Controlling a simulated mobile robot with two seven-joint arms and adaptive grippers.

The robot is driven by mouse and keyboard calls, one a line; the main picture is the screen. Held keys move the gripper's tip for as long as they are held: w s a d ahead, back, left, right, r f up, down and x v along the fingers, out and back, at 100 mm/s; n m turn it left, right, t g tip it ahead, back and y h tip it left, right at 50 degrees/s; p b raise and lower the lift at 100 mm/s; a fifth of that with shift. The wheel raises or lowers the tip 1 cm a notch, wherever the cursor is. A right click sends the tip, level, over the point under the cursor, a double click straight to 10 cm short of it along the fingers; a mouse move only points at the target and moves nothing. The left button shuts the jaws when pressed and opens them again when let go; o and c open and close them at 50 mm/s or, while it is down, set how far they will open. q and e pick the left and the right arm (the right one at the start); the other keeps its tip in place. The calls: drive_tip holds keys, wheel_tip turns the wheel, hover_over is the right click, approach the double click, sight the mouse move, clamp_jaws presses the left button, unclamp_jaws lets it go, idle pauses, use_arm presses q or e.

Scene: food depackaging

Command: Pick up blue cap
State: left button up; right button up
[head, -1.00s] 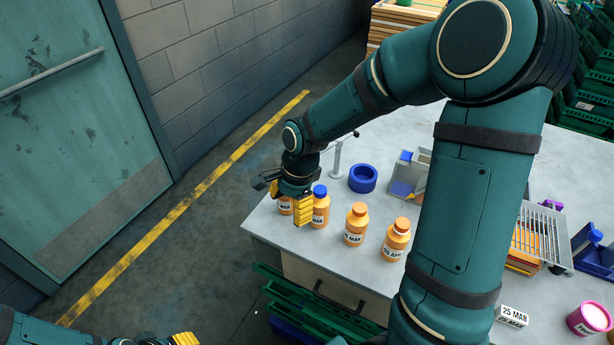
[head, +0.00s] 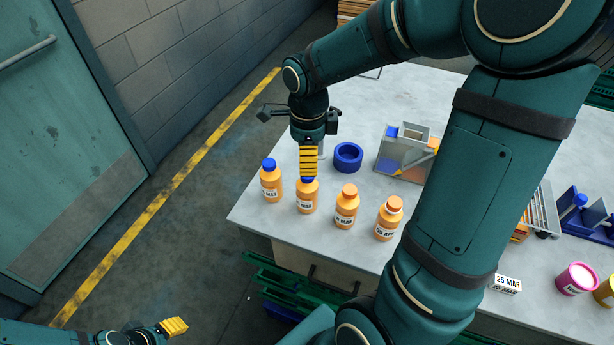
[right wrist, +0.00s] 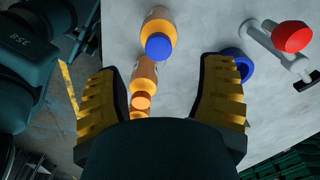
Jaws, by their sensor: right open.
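Several orange bottles stand in a row on the grey table. The leftmost has a blue cap (head: 269,163). The second bottle (head: 307,199) also has a blue cap, mostly hidden behind my right gripper (head: 309,165). The other two have orange caps. My right gripper points down over the second bottle. In the right wrist view its yellow fingers are spread apart, with a blue cap (right wrist: 158,46) showing between them, not gripped. My left gripper (head: 174,326) is at the lower left, away from the table; its finger gap cannot be made out.
A blue ring (head: 348,157) lies behind the bottles, and a grey bin (head: 405,160) stands to its right. A white "25 MAR" block (head: 507,284) and a pink cup (head: 576,279) are at the right. The table's left corner (head: 240,215) is bare.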

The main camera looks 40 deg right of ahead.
drive_tip(key=shift+f+b, duration=0.35)
drive_tip(key=shift+f, duration=2.6)
drive_tip(key=shift+a, duration=0.1)
drive_tip(key=c, duration=0.8)
drive_tip(key=shift+c, duration=0.2)
